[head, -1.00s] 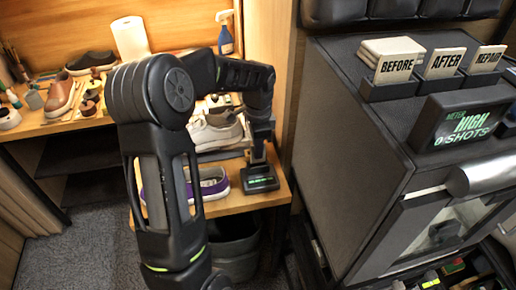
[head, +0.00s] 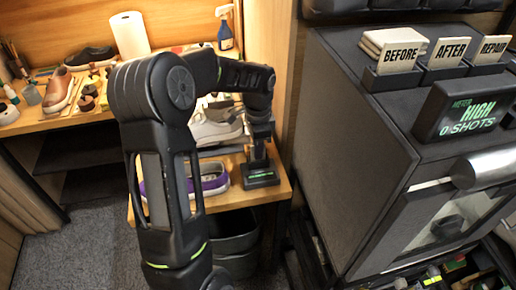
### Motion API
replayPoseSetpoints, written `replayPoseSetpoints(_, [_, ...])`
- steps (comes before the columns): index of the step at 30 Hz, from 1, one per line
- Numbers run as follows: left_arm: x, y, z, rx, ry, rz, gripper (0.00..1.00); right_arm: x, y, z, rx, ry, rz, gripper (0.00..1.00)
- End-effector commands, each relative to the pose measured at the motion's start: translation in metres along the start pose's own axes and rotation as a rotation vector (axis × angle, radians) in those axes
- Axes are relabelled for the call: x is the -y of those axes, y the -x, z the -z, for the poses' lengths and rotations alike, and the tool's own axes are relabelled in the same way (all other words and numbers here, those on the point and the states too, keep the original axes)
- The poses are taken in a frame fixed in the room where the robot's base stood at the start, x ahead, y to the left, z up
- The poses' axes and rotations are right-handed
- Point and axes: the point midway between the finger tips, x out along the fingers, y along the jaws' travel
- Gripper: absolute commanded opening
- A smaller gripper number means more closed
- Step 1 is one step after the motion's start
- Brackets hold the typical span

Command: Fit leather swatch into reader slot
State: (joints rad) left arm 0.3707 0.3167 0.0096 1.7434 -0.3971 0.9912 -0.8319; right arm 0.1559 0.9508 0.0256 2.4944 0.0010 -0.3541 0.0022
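A small black reader (head: 261,177) with a green-lit display sits on the low wooden shelf at the middle of the head view. My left gripper (head: 259,158) points down right at the reader, its fingers dark and small. I cannot tell whether the fingers are open or shut, or whether they touch the reader. No leather swatch can be made out; it may be hidden by the gripper. My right gripper is out of the picture.
A dark bin (head: 236,243) stands below. A large grey cabinet (head: 345,150) with BEFORE, AFTER and REPAIR cards and a meter (head: 467,117) fills the right.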

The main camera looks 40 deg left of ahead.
Motion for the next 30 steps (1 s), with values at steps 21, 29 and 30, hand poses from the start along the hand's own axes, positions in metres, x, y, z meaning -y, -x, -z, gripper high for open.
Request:
replayPoseSetpoints(21, [0.0001,-0.0084,0.0001,0.000,0.000,0.001,0.30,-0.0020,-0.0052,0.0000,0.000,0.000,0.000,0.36])
replayPoseSetpoints(29, [0.0001,-0.0084,0.0000,0.000,0.000,0.000,0.30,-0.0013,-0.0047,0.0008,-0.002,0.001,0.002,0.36])
replayPoseSetpoints(30, [0.0003,-0.0078,0.0001,-0.001,0.000,0.001,0.30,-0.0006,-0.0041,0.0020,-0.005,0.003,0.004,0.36])
